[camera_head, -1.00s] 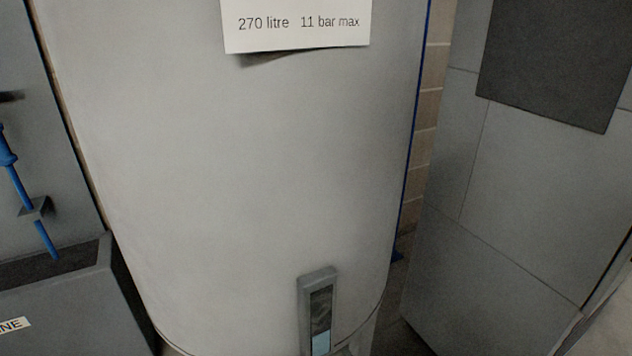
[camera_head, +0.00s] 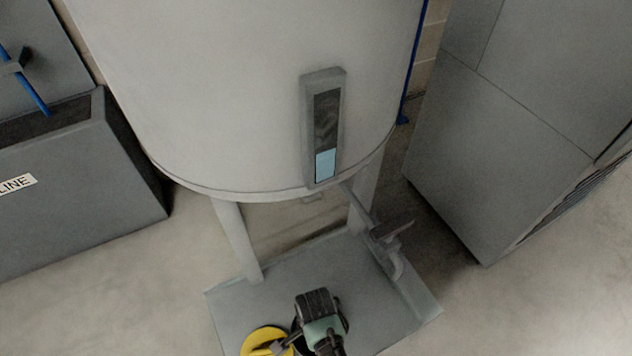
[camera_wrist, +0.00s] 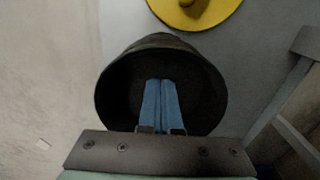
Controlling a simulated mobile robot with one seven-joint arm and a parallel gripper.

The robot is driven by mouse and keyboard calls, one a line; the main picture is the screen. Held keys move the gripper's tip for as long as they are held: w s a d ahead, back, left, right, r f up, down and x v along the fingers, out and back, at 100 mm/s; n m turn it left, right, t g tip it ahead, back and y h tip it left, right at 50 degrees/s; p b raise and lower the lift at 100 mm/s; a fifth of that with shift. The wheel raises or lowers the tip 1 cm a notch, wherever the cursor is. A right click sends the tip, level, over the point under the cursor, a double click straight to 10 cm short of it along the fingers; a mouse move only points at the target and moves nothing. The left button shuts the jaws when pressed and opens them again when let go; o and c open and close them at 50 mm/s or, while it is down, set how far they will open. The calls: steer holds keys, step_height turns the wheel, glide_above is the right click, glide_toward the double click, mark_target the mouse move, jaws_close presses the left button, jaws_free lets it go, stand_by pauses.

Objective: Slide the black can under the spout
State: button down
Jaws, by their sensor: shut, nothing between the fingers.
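The black can (camera_wrist: 108,85) stands upright with its open mouth facing my wrist camera. My gripper (camera_wrist: 160,85) has its two blue fingers together, pointing down over or into the can's mouth; how deep I cannot tell. In the head view my gripper (camera_head: 320,325) hides most of the can. The grey spout (camera_head: 397,266) curves down from a pipe with a lever valve (camera_head: 390,233) under the tank. It is to the right of and behind the can, apart from it.
A pale grey plate (camera_head: 280,297) lies on the floor under the tank (camera_head: 220,100), whose legs (camera_head: 236,240) stand at its back. A yellow disc with a knob (camera_head: 262,337) is beside the can. A grey bin (camera_head: 80,190) is left, a grey cabinet (camera_head: 500,150) right.

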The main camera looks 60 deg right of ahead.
steer(key=shift+s+d+r+b, duration=0.15)
steer(key=shift+s+d, duration=0.15)
steer(key=shift+d, duration=0.3)
steer(key=shift+s+d+f+b, duration=0.1)
steer(key=shift+s+d+b, duration=0.1)
steer(key=shift+s+d, duration=0.25)
steer(key=shift+s+d+r+b, duration=0.1)
steer(key=shift+s+d+b, duration=0.1)
steer(key=shift+d, duration=0.5)
steer(key=shift+s+d, duration=0.1)
steer(key=shift+d, duration=0.1)
steer(key=s+d, duration=0.1)
steer(key=d, duration=0.1)
steer(key=s+d+p, duration=0.1)
steer(key=d, duration=0.1)
steer(key=s+d, duration=0.1)
steer(key=d, duration=0.1)
steer(key=shift+s+d, duration=0.1)
steer(key=shift+s, duration=0.15)
steer(key=shift+p, duration=0.3)
